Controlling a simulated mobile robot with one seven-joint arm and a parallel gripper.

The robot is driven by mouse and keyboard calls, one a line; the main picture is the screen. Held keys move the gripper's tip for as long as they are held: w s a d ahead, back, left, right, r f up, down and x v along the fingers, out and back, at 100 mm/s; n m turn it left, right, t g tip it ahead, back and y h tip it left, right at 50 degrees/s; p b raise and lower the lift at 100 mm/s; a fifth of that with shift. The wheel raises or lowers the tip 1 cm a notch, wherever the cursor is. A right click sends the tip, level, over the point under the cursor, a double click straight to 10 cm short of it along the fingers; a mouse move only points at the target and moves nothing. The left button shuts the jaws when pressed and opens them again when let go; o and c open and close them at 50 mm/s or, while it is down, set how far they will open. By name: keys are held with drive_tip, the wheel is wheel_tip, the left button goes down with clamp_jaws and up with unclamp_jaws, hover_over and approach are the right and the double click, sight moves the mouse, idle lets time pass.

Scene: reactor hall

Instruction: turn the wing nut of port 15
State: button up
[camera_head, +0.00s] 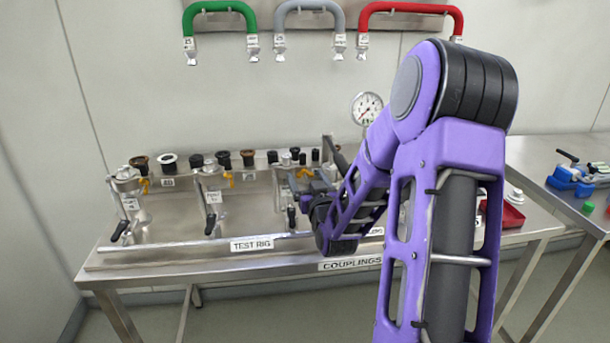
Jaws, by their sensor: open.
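A steel test rig (180,241) stands on the bench, with several upright ports along it. The left port (125,190) and the middle port (210,195) each carry a small label too blurred to read. A third port (282,190) stands further right, partly behind my arm. Small yellow parts show beside the ports; I cannot tell which is a wing nut. Port 15 cannot be picked out. My gripper (308,187) is open, beside the third port. My own arm hides much of it and the rig's right part, so I cannot tell whether it touches anything.
Green (219,8), grey (309,8) and red (411,9) hoses hang on the wall. A pressure gauge (367,107) stands behind my arm. A red tray (503,214) lies at the bench's right. A side table (560,172) holds a blue vise (570,181) and a green block (588,207).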

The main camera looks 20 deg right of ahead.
clamp_jaws()
idle(0.4)
drive_tip(key=shift+f+m+b, duration=0.1)
drive_tip(key=shift+m+b, duration=0.3)
drive_tip(key=shift+b, duration=0.1)
drive_tip(key=shift+m+b, duration=0.65)
drive_tip(key=shift+m, duration=0.05)
drive_tip(key=m+b, duration=0.3)
drive_tip(key=m, duration=0.1)
drive_tip(key=shift+f, duration=0.1)
drive_tip(key=m+b, duration=0.1)
drive_tip(key=m, duration=0.3)
drive_tip(key=shift+t+h, duration=0.4)
drive_tip(key=shift+m+h, duration=0.3)
drive_tip(key=shift+m, duration=1.9)
